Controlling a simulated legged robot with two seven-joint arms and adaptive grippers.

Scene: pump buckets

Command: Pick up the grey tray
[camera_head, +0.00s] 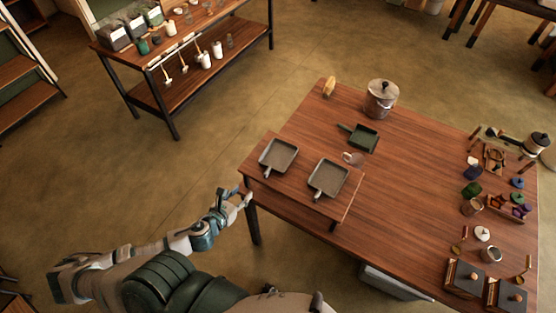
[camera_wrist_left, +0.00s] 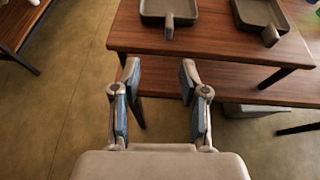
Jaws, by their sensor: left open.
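Two grey trays with short handles lie side by side on the raised wooden board at the table's near left. The left grey tray (camera_head: 278,156) also shows in the left wrist view (camera_wrist_left: 168,9), with its handle pointing towards me. The right grey tray (camera_head: 328,177) is cut off at the top of the left wrist view (camera_wrist_left: 260,12). My left gripper (camera_head: 243,196) is open and empty, off the board's near left corner and short of both trays. In the left wrist view its fingers (camera_wrist_left: 158,70) are spread, pointing at the board's front edge. My right gripper is not in view.
The board (camera_head: 310,205) stands on the wooden table (camera_head: 410,190). A green pan (camera_head: 364,138), a glass cup (camera_head: 352,158) and a lidded pot (camera_head: 381,100) are behind the trays. Jars and small boxes crowd the table's right side. Floor is clear left of the table.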

